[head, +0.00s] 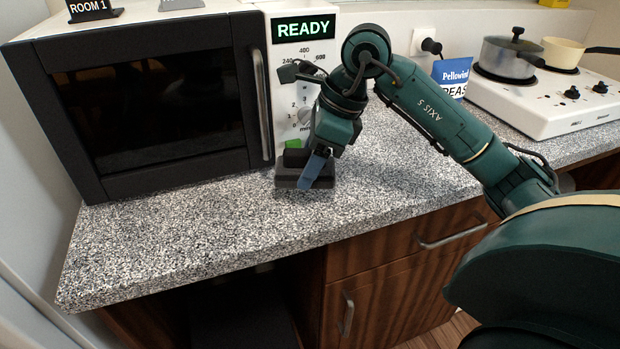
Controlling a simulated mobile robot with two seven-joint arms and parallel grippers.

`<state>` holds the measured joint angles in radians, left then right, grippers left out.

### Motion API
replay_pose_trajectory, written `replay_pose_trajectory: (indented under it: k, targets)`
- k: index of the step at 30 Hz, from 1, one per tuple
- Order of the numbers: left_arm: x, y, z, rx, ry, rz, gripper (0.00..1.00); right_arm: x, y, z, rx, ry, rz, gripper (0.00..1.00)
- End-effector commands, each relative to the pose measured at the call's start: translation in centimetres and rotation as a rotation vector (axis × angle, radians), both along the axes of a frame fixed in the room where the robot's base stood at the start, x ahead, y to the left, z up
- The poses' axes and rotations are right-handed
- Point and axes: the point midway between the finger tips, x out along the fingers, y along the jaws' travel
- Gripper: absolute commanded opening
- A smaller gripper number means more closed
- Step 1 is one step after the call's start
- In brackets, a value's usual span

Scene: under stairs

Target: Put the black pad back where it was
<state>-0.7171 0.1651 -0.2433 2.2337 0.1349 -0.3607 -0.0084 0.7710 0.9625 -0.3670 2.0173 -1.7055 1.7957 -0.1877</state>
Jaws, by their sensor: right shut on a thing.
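The black pad (288,179) is a low, dark block on the speckled counter, just in front of the microwave's control panel. A smaller black block shape shows at its top left, and I cannot tell whether it is part of the pad. My right gripper (313,168) reaches down from above and is shut on the pad. One blue-grey finger lies across the pad's front; the other finger is mostly hidden. The pad is at or very close to the counter top; I cannot tell if it touches. My left gripper is not in view.
A black and white microwave (160,105) with a READY display stands close behind and left. A blue and white packet (452,75) and a white hob (540,105) with a steel pot (510,57) are at right. The speckled counter (190,235) is clear in front.

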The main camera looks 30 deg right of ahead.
Motion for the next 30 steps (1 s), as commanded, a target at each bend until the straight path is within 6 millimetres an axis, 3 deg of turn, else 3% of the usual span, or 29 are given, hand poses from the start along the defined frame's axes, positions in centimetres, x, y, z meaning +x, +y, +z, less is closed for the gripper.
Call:
replay_pose_trajectory:
  k: [7,19,20,27,30]
  targets:
    - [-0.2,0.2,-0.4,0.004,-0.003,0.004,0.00,-0.1,0.0,-3.3,0.000,0.002,0.001,0.27]
    - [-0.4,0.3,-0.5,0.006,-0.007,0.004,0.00,0.0,0.0,-3.9,0.000,0.000,0.001,0.27]
    - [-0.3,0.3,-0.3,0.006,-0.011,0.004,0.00,0.0,0.0,-3.8,0.000,0.000,0.001,0.60]
    - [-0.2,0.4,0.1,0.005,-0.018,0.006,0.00,0.0,0.0,-3.8,0.000,0.000,0.001,0.79]
    - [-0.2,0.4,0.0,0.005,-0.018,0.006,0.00,0.0,0.0,-3.8,0.000,0.000,0.001,0.80]
